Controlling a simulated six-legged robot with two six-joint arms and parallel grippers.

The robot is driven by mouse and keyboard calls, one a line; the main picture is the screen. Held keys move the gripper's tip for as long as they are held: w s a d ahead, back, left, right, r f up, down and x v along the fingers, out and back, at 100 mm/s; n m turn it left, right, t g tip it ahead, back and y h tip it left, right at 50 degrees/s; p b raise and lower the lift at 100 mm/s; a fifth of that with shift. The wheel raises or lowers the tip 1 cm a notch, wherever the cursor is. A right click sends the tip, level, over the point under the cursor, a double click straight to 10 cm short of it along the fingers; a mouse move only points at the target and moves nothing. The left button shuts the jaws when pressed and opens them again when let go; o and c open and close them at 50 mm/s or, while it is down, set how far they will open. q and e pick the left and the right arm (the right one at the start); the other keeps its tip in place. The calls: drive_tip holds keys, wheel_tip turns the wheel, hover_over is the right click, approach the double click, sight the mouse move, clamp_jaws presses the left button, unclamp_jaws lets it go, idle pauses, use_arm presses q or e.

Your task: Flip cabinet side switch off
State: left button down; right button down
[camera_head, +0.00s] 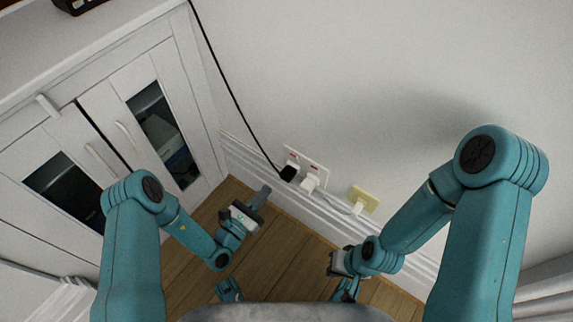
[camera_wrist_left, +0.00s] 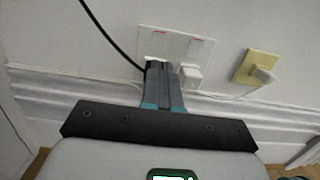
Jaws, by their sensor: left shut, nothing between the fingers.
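A white double socket plate (camera_head: 318,170) is on the wall beside the cabinet (camera_head: 188,95), with small red marks along its top. It also shows in the left wrist view (camera_wrist_left: 203,50). A black plug (camera_head: 289,173) with a black cord is in its cabinet-side socket, and a white plug (camera_head: 309,183) is in the other. My left gripper (camera_head: 263,195) is shut and empty, pointing at the wall below and left of the plate. In the left wrist view its shut fingers (camera_wrist_left: 163,82) hide the black plug. My right gripper (camera_head: 335,263) is lower right; its fingers are unclear.
A yellow wall plate (camera_head: 365,197) with another white plug (camera_head: 357,208) is right of the socket plate. A black cord (camera_head: 232,92) runs down the wall. A white skirting board borders the wooden floor (camera_head: 285,255). The wall above the plates is clear.

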use_arm(q)
drive_tip(key=b, duration=0.3)
approach(293, 157)
drive_tip(key=x, duration=0.5)
drive_tip(key=shift+w+d+f, duration=0.1)
drive_tip(key=shift+w+f, duration=0.2)
drive_tip(key=shift+w+d+r, duration=0.15)
drive_tip(key=shift+w+d, duration=0.2)
drive_tip(key=shift+w, duration=0.15)
